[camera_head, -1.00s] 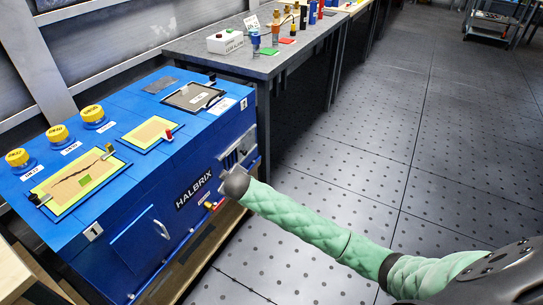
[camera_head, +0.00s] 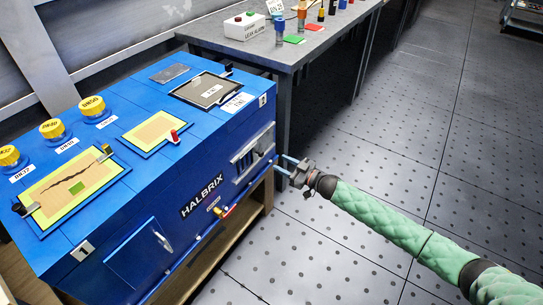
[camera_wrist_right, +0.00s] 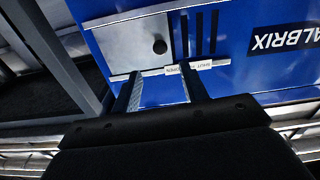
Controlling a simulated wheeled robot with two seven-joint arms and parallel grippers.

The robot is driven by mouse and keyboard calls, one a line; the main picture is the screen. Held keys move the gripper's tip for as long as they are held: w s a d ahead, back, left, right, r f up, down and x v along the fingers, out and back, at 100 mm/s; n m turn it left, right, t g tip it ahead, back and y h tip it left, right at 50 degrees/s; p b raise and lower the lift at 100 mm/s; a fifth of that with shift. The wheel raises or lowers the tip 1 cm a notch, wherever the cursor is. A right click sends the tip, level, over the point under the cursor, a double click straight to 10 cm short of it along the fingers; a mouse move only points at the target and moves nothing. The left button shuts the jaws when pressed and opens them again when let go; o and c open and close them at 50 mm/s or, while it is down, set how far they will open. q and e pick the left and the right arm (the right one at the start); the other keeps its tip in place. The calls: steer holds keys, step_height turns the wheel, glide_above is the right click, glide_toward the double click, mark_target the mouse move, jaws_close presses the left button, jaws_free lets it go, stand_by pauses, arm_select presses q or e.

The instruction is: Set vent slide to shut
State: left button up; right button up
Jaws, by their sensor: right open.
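The vent slide (camera_head: 252,153) is on the blue HALBRIX housing's front face, near its right corner. In the right wrist view, turned upside down, it is a silver plate (camera_wrist_right: 135,38) with a dark round knob (camera_wrist_right: 159,47). Several dark slots (camera_wrist_right: 199,34) show uncovered beside it. A small white label (camera_wrist_right: 190,66) below is partly hidden by a finger and hard to read. My right gripper (camera_head: 280,164) is open and empty, just off the housing's right corner. Its fingertips (camera_wrist_right: 158,73) point toward the vent, below the knob in the wrist view. My left gripper is not in view.
The housing's front also has a red and yellow fitting (camera_head: 228,211) and a door handle (camera_head: 163,242). Yellow caps (camera_head: 92,106) and framed panels (camera_head: 154,131) are on its top. A grey bench (camera_head: 300,50) stands behind. The floor to the right (camera_head: 370,170) is clear.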

steer(key=x, duration=0.8)
steer(key=shift+m, duration=0.3)
steer(key=shift+f, duration=0.1)
jaws_close()
